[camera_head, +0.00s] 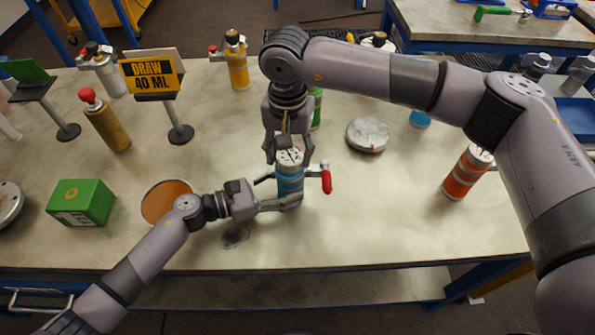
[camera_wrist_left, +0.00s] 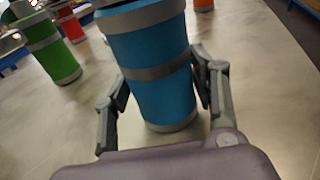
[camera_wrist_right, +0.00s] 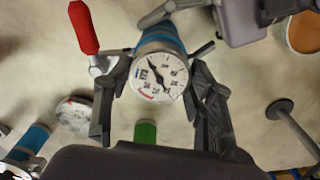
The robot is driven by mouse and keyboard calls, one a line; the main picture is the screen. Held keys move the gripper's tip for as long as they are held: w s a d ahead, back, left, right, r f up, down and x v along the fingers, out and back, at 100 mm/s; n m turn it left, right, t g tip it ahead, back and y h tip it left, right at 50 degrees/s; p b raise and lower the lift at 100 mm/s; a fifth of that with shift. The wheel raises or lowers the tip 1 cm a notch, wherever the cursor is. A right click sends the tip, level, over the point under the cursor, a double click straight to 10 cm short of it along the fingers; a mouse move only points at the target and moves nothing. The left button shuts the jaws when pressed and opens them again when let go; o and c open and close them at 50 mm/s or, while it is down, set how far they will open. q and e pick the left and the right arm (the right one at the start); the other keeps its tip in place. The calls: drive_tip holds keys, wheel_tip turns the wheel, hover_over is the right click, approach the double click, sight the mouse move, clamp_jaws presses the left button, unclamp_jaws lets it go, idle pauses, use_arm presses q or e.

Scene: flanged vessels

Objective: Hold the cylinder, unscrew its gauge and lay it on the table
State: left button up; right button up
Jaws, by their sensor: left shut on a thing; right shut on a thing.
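A blue cylinder (camera_head: 290,180) with grey bands stands upright on the table in the head view. It fills the middle of the left wrist view (camera_wrist_left: 153,65). My left gripper (camera_head: 283,203) is shut on its lower body, one finger on each side. A round white gauge (camera_wrist_right: 159,76) with a black needle sits on top of the cylinder; it also shows in the head view (camera_head: 289,157). My right gripper (camera_head: 289,152) points down from above and is shut on the gauge, fingers at both sides. A red-handled valve (camera_head: 326,180) sticks out of the cylinder's right side.
A round dial (camera_head: 368,134) lies on the table right of the cylinder. A green cylinder (camera_head: 316,108) stands behind, an orange one (camera_head: 466,172) to the right. A green box (camera_head: 82,202) and an orange disc (camera_head: 166,200) are left. The table's front right is clear.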

idle(0.3)
drive_tip(key=n, duration=1.4)
drive_tip(key=o, duration=1.3)
